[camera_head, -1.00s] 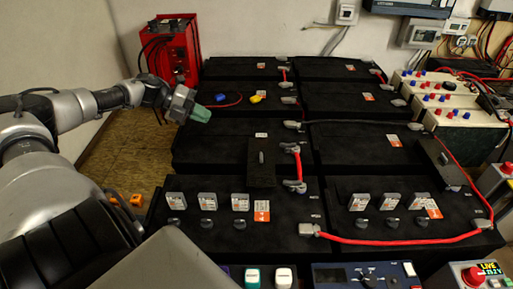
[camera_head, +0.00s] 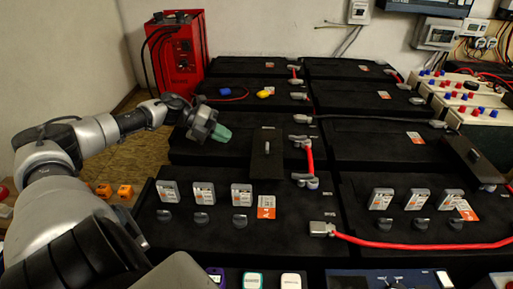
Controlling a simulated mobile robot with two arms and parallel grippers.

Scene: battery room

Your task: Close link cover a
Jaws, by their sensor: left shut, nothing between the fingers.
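Two black link covers with small grey handles show in the head view; I see no readable letter that tells which is cover a. The left one (camera_head: 266,165) stands raised on a battery, to the left of a short red link cable (camera_head: 309,157) with grey terminal ends, which is exposed. The other cover (camera_head: 467,152) is tilted at the right, beside a red cable. My left gripper (camera_head: 221,133), with green fingertips, is shut and empty. It appears up and to the left of the left cover, apart from it in the picture. My right gripper is not in view.
Black batteries fill the middle. Several grey tags (camera_head: 204,193) and knobs stand in front of the left cover. A blue clip (camera_head: 226,92) and a yellow clip (camera_head: 265,94) lie behind my gripper. A red charger (camera_head: 177,50) stands at the back left.

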